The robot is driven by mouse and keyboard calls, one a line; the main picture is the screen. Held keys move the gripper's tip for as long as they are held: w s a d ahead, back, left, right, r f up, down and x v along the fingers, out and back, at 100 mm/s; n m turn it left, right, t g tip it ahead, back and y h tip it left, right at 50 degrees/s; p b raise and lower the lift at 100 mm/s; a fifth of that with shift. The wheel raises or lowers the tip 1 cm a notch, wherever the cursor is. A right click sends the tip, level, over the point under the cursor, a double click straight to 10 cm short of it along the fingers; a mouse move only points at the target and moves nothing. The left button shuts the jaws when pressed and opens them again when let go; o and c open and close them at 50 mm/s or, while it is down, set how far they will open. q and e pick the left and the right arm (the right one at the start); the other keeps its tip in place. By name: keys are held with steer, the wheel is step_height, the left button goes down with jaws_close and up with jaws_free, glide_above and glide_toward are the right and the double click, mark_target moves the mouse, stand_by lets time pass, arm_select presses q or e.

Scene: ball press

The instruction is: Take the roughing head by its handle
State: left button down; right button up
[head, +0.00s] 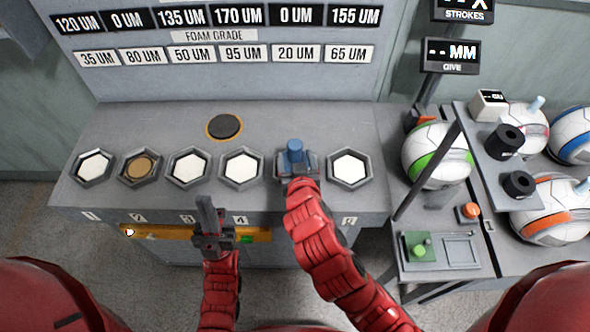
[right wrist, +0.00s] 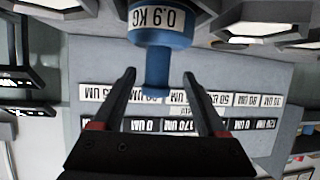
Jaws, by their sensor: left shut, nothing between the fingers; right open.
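A blue piece with a round handle (head: 295,150), which looks like the roughing head, stands at the fifth place in the front row of the grey bench. In the right wrist view, the blue piece (right wrist: 160,36) carries a "0.9 KG" label, and its narrower stem reaches between my fingers. My right gripper (right wrist: 158,75) is open, one finger on each side of the stem, with gaps visible. In the head view, my right gripper (head: 297,172) partly hides the piece's base. My left gripper (head: 207,212) is shut and empty over the bench's front edge.
Several hexagonal holders, such as one with a white pad (head: 350,168) and one with a tan pad (head: 141,168), line the bench. A dark disc (head: 224,126) lies behind them. A rack with balls (head: 438,155) and a stand stands at right.

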steer(key=shift+w+f, duration=0.15)
steer(key=shift+w, duration=0.45)
steer(key=shift+w+p, duration=0.35)
steer(key=shift+w, duration=0.05)
steer(key=p+x, duration=0.1)
steer(key=x, duration=0.1)
steer(key=p+x, duration=0.1)
steer(key=shift+w, duration=0.45)
steer(key=shift+w+f, duration=0.2)
steer(key=shift+a, duration=0.1)
jaws_close()
steer(key=shift+r, duration=0.1)
